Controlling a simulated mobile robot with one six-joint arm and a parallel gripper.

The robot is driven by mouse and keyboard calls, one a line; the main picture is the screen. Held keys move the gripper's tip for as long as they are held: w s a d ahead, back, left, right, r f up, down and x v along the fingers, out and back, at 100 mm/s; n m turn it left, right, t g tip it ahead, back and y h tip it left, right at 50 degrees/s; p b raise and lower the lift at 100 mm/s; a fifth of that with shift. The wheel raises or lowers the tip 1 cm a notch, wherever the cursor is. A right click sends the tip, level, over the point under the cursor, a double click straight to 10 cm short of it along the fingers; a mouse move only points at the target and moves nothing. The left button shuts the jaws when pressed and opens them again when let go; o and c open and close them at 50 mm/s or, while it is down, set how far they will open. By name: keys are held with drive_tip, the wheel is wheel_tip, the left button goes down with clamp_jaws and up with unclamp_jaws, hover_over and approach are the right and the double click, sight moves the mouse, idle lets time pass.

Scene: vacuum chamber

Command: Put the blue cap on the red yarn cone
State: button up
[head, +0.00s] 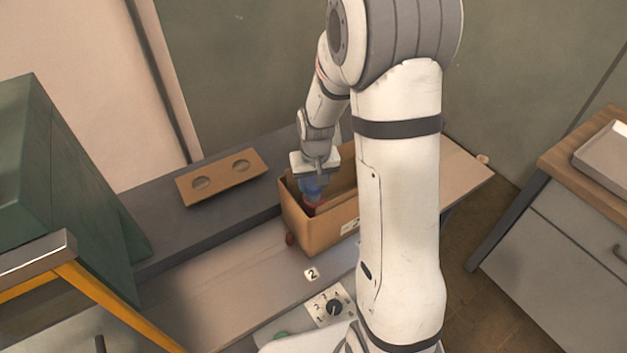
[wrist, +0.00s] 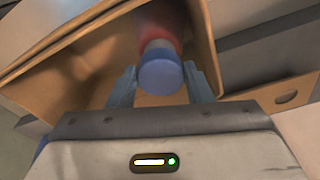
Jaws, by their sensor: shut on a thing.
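The red yarn cone (head: 312,206) stands inside an open cardboard box (head: 312,236); only part of it shows in the head view. In the wrist view the cone (wrist: 160,18) is beyond the blue cap (wrist: 160,76), in line with it, with a paler band between them. My gripper (wrist: 163,88) has its two bluish fingers shut on the sides of the cap. In the head view my gripper (head: 313,186) points down into the box, the blue cap being hard to separate from the fingers. I cannot tell whether the cap touches the cone.
The box walls rise close around my gripper. A brown board with two round holes (head: 221,178) lies to the left on the dark surface. A small "2" tag (head: 311,274) and a knob panel (head: 331,305) are in front. A green cabinet (head: 62,185) stands far left.

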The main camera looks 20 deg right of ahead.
drive_tip(key=shift+f+b, duration=1.05)
drive_tip(key=shift+f, duration=0.3)
drive_tip(key=o, duration=1)
drive_tip(key=shift+r, duration=0.1)
drive_tip(key=shift+o, duration=0.2)
drive_tip(key=shift+s+r+b, duration=0.15)
drive_tip(key=shift+s+r, duration=0.1)
drive_tip(key=shift+r, duration=1.7)
drive_tip(key=shift+s+r+b, duration=0.15)
drive_tip(key=shift+s+r, duration=0.05)
drive_tip(key=shift+r, duration=1.75)
drive_tip(key=shift+r, duration=0.1)
drive_tip(key=s+r, duration=0.5)
drive_tip(key=s, duration=0.5)
drive_tip(key=s+r+t, duration=0.1)
drive_tip(key=s+r, duration=0.4)
drive_tip(key=s, duration=0.4)
drive_tip(key=shift+s+a+t, duration=0.3)
drive_tip(key=shift+s+a, duration=0.05)
drive_tip(key=shift+a, duration=0.05)
